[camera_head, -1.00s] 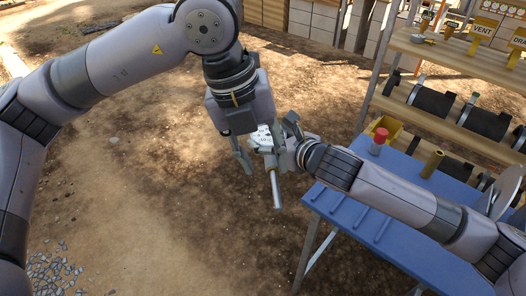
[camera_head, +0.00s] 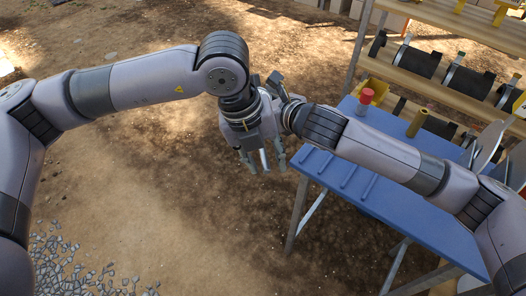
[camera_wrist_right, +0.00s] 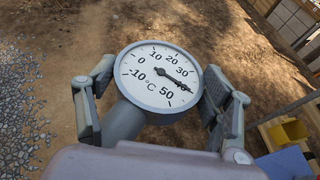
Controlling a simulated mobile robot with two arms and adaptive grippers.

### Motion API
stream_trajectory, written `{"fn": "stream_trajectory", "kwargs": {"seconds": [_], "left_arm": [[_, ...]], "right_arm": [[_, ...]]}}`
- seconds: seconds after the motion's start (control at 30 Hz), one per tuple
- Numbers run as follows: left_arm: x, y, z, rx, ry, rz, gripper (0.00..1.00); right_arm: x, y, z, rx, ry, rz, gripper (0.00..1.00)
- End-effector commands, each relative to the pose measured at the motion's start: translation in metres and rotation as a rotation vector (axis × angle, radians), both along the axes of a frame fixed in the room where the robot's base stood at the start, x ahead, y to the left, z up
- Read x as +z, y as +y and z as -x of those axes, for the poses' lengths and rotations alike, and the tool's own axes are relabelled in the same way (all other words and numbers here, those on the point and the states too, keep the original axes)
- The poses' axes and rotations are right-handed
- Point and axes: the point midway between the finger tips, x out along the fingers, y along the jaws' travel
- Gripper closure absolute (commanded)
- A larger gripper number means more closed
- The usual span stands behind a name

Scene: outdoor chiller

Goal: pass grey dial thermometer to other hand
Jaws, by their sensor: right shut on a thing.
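The grey dial thermometer (camera_wrist_right: 160,79) faces the right wrist view, its white round dial between the two fingers of my right gripper (camera_wrist_right: 165,88). My right gripper is shut on it. In the head view my right gripper (camera_head: 278,90) is partly hidden behind the left wrist, and the dial is hidden. A thin pale rod, apparently the thermometer's stem (camera_head: 264,159), shows below. My left gripper (camera_head: 263,162) points down, its fingers spread on either side of that rod. I see no clear contact between the left fingers and the thermometer.
A blue table (camera_head: 350,180) stands at the right, with a red-capped item (camera_head: 366,97), a brass cylinder (camera_head: 417,123) and a yellow bin (camera_head: 378,90). A wooden shelf (camera_head: 440,78) with dark cylinders stands behind. Open dirt ground lies left and below the grippers.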

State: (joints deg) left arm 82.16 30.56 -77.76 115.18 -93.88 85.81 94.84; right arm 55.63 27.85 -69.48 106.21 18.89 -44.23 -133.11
Motion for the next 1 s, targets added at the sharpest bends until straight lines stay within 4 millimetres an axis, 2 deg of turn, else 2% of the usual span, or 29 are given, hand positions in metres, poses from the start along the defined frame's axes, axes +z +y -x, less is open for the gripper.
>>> {"fn": "stream_trajectory", "kwargs": {"seconds": [0.13,0.67,0.97,1.0], "left_arm": [[0.0002,0.0,0.0,0.0,0.0,0.0,0.65],[0.0009,-0.0006,0.0,-0.001,-0.001,0.002,1.0],[0.0015,-0.0014,0.0,-0.003,-0.002,0.005,1.0],[0.0021,-0.0016,-0.0002,-0.003,-0.004,0.005,1.0]], "right_arm": [[0.001,0.0002,-0.0001,0.0,-0.002,-0.001,0.6],[0.0008,0.0006,0.0002,0.001,-0.001,-0.002,0.6],[0.0005,0.0013,0.0008,0.002,0.0,-0.002,0.6],[0.0006,0.0014,0.0008,0.002,0.0,-0.002,0.25]]}}
